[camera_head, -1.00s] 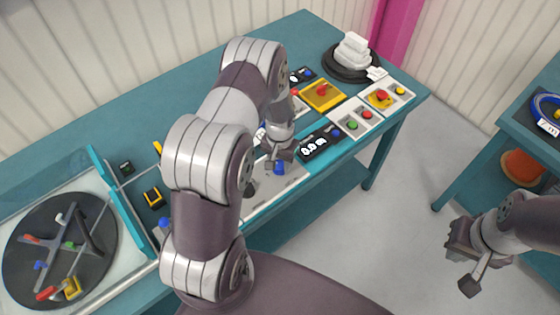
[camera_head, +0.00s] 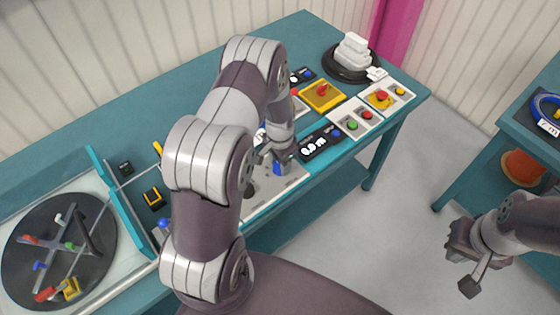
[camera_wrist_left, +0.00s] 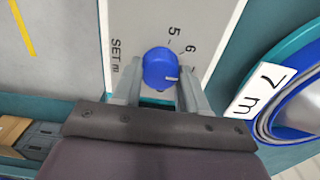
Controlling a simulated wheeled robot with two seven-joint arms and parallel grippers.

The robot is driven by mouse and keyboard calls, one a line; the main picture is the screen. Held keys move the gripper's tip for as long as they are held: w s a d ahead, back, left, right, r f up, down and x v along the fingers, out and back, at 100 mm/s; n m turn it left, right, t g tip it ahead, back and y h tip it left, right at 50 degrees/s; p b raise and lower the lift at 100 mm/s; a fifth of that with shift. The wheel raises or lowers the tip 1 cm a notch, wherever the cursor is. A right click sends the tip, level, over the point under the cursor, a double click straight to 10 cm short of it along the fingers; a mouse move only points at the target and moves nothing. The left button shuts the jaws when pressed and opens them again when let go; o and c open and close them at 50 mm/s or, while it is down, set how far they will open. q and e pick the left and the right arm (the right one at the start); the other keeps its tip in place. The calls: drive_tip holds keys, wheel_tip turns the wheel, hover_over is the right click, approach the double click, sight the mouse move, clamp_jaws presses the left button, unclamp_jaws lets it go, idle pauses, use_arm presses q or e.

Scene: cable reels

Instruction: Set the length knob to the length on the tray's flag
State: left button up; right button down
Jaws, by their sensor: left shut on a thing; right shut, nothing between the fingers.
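The blue length knob (camera_wrist_left: 160,68) sits on a pale panel (camera_wrist_left: 196,20) marked 5, 6 and "SET m". Its pale pointer line points right, past the 6. My left gripper (camera_wrist_left: 158,95) is shut on the knob, a finger on each side. In the head view the knob (camera_head: 279,168) shows below my left gripper (camera_head: 284,157). A black display (camera_head: 318,145) seems to read 6.9 m in small digits. A white flag (camera_wrist_left: 259,91) by a blue coil reads "7 m" in the left wrist view. My right gripper (camera_head: 466,264) is shut and empty over the floor.
A blue coil (camera_head: 545,106) with a partly cut-off flag lies on the right table. Button boxes (camera_head: 352,124) and a yellow switch panel (camera_head: 322,95) stand beyond the display. A black turntable (camera_head: 60,250) is at the left. My left arm hides part of the bench.

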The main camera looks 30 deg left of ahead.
use_arm(q)
drive_tip(key=shift+w+r, duration=0.15)
drive_tip(key=o, duration=1.1)
drive_tip(key=shift+c, duration=0.2)
wheel_tip(320, 180, up, 13)
drive_tip(key=b, duration=0.1)
drive_tip(key=shift+f+b, duration=0.2)
drive_tip(key=shift+b, duration=0.1)
drive_tip(key=s+d+r+n, duration=0.2)
drive_tip(key=s+d, duration=0.2)
drive_tip(key=s, duration=0.3)
drive_tip(key=s+d+r+n+t, duration=0.1)
drive_tip(key=s+d+r+n, duration=0.1)
drive_tip(key=s, duration=0.5)
drive_tip(key=shift+d+r, duration=0.8)
drive_tip(key=shift+d, duration=0.35)
